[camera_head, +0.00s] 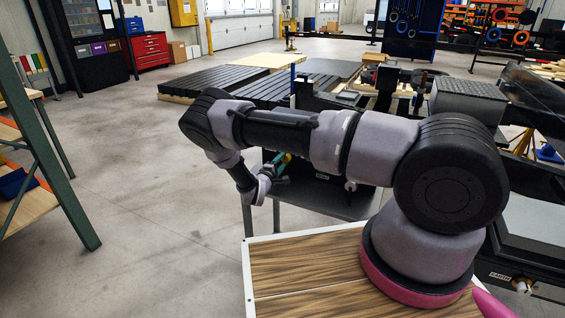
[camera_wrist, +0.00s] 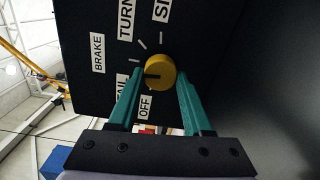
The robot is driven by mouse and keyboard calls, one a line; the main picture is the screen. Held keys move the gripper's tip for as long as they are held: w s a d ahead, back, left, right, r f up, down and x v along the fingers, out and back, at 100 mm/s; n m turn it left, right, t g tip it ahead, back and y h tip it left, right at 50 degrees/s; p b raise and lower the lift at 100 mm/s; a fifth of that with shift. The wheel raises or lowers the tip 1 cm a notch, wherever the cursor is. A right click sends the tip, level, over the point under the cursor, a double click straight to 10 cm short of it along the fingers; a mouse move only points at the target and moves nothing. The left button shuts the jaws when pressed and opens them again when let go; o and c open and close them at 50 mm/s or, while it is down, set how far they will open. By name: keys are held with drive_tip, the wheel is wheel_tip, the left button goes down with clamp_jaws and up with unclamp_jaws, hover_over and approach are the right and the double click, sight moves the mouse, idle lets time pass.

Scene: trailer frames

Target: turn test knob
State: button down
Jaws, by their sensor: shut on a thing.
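The test knob (camera_wrist: 160,66) is yellow and round, with a dark mark on its face, and sits on a black panel (camera_wrist: 88,98). White labels around it read BRAKE, TURN and OFF; others are partly cut off or covered. The dark mark points left in the wrist view. My gripper (camera_wrist: 159,77) has teal fingers, one on each side of the knob, shut on it. In the head view my gripper (camera_head: 279,164) shows only in part beyond my arm, and the knob is hidden there.
A dark grey table (camera_head: 345,205) stands below my gripper. Black grooved platforms (camera_head: 215,82) lie behind it. A green-legged shelf (camera_head: 62,165) stands at the left. Open concrete floor (camera_head: 150,190) lies between the shelf and the table.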

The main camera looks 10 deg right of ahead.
drive_tip(key=m, duration=0.7)
drive_tip(key=shift+s, duration=0.1)
drive_tip(key=m, duration=0.7)
idle(0.3)
drive_tip(key=shift+c, duration=1.6)
unclamp_jaws()
drive_tip(key=shift+r, duration=0.1)
drive_tip(key=v, duration=1)
drive_tip(key=shift+s+a, duration=0.15)
drive_tip(key=shift+s, duration=0.2)
